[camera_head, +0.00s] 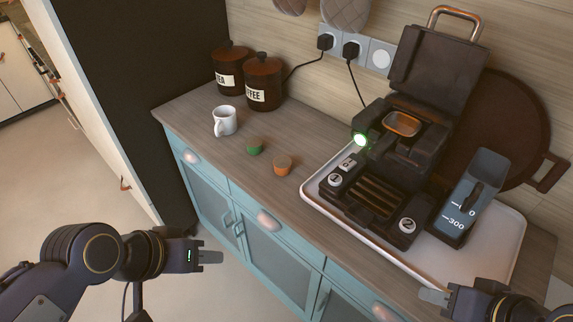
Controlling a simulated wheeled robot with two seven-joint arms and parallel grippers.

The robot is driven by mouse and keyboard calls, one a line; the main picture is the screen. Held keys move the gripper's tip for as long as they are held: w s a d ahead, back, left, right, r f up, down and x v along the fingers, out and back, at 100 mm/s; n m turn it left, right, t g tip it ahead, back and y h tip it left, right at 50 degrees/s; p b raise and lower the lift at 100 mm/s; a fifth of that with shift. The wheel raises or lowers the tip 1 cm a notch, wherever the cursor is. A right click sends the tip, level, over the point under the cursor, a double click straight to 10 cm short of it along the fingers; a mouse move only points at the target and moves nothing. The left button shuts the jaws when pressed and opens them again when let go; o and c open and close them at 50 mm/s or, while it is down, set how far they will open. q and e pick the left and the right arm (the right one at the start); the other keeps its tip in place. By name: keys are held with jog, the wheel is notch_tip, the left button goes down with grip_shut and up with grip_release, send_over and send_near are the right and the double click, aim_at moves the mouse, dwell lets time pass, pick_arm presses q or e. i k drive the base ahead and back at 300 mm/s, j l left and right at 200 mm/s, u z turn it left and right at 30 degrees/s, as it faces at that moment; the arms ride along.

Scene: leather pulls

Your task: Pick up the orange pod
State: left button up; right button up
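The orange pod (282,165) sits on the wooden counter, left of the coffee machine's tray and right of a green pod (254,147). My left gripper (211,257) is in front of the counter, below and left of the orange pod and well apart from it. My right gripper (434,297) is at the lower right, near the tray's front edge. Both grippers are seen from the side, so I cannot tell whether their fingers are apart. Nothing shows in either one.
The black coffee machine (385,165) has its lid raised and stands on a white tray (470,265) with a water tank (470,198). A white mug (225,121) and two dark canisters (263,80) stand at the back left. Teal cabinets (260,240) lie below the counter.

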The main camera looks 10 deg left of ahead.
aim_at(282, 164)
jog(key=i+j+z, duration=0.2)
jog(key=j+z, duration=0.15)
jog(key=j, duration=0.55)
jog(key=i+j+z, duration=0.1)
jog(key=j+z, duration=0.3)
jog(key=j, duration=0.45)
jog(key=j+z, duration=0.35)
jog(key=j, duration=0.6)
